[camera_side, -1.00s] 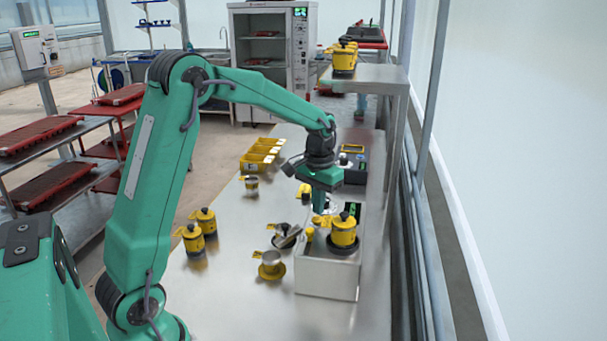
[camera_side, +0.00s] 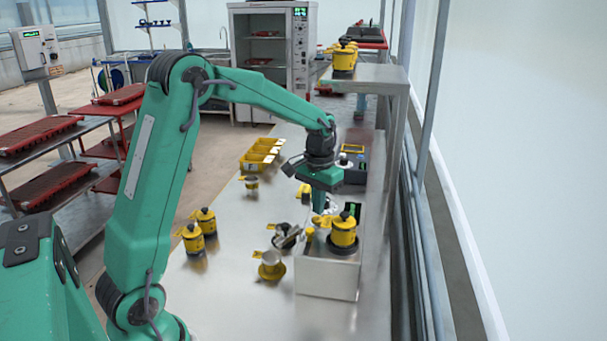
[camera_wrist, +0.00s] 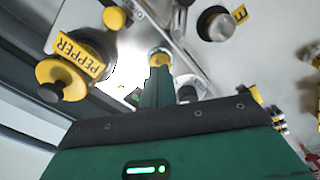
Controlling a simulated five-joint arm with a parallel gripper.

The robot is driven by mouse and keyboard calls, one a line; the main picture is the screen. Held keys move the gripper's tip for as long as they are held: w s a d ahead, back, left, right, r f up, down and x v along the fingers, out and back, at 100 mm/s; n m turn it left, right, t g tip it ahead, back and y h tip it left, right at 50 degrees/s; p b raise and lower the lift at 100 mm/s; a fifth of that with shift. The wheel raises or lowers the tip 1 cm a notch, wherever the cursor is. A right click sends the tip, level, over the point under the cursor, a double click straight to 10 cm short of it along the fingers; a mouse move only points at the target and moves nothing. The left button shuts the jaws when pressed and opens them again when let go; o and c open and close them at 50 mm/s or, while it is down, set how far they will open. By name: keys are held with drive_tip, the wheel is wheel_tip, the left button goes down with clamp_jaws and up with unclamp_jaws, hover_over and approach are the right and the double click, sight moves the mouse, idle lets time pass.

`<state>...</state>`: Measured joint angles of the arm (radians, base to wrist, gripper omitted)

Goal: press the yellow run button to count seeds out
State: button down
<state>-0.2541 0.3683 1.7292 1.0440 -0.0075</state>
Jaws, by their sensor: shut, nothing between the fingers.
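My gripper (camera_side: 319,205) points down over the rear left of the grey seeder box (camera_side: 328,278), shut and empty. In the wrist view its green fingertips (camera_wrist: 158,78) reach to a round yellow button (camera_wrist: 159,57) and overlap its lower edge. I cannot tell whether they touch it. The button is not clear in the side view, where the gripper is in front of it. A yellow jar (camera_side: 343,232) with a black knob stands on the box beside the gripper; its tag reads PEPPER in the wrist view (camera_wrist: 77,55). A green-lit display (camera_side: 354,210) sits behind the jar.
A yellow knob (camera_side: 310,235) stands near the jar on the box. A raised shelf (camera_side: 365,75) is at the back right. The bench front is clear.

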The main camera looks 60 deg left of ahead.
sight(318, 219)
drive_tip(key=shift+f, duration=1)
idle(0.5)
drive_tip(key=shift+r, duration=0.15)
wheel_tip(318, 219, up, 8)
idle(1.4)
drive_tip(key=s+d+r+m+t, duration=0.1)
drive_tip(key=s+d+r, duration=0.2)
drive_tip(key=s+d, duration=0.15)
drive_tip(key=s+d+r+t, duration=0.2)
drive_tip(key=s+d+r, duration=0.1)
drive_tip(key=s, duration=0.3)
drive_tip(key=s+d+f+m+t, duration=0.2)
drive_tip(key=s+d, duration=0.2)
drive_tip(key=s, duration=0.7)
drive_tip(key=shift+s+f+t, duration=0.2)
drive_tip(key=shift+t, duration=0.1)
